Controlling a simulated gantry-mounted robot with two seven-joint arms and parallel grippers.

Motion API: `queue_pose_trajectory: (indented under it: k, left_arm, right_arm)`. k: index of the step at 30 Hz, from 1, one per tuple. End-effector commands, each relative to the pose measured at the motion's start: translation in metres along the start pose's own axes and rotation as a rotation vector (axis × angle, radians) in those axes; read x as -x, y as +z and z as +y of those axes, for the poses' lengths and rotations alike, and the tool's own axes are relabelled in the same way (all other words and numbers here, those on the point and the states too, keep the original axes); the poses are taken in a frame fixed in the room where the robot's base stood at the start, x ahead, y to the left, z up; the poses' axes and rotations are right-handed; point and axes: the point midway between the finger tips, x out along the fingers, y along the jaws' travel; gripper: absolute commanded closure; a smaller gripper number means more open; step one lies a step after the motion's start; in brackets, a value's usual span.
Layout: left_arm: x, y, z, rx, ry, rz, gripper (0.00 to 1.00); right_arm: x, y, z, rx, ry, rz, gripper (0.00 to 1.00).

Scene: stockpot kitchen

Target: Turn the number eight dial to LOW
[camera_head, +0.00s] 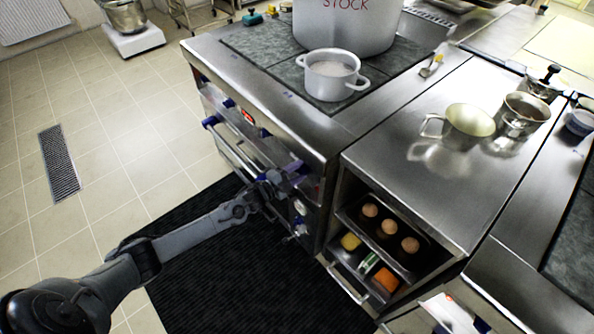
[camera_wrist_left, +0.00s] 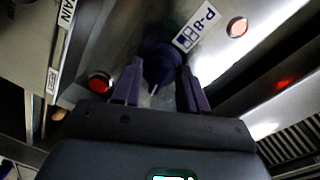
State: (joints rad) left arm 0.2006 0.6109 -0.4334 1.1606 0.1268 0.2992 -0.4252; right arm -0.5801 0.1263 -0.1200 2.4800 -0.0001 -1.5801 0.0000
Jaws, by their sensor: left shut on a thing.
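The number eight dial (camera_wrist_left: 160,66) is a dark blue knob on the steel stove front, beside a white label (camera_wrist_left: 195,25) with an 8 on it, seen rotated. My left gripper (camera_wrist_left: 160,86) is shut on this dial, one finger on each side of it. In the head view my left gripper (camera_head: 274,178) is at the stove's front panel, and the dial is hard to make out there. The dial's pointer setting and any LOW mark are not readable. My right gripper is not in view.
Red lights (camera_wrist_left: 100,82) sit on the panel near the dial. A large stock pot (camera_head: 345,28) and a small white pot (camera_head: 332,75) stand on the stove (camera_head: 262,100). An oven rail (camera_head: 235,150) runs along the front. A shelf tray (camera_head: 352,212) holds brown round items.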

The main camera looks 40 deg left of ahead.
Motion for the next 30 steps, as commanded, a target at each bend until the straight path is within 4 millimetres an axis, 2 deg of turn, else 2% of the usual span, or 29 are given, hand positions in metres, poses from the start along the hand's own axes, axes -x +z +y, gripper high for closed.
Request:
queue_pose_trajectory:
  k: [15,30]
  left_arm:
    - [0.0,-0.0003,0.0004,-0.438,-0.005,-0.032,0.88]
    - [0.0001,-0.0006,0.0019,-0.602,-0.007,-0.042,0.88]
  right_arm:
    - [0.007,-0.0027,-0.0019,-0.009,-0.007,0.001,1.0]
    - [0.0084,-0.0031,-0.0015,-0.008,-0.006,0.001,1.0]
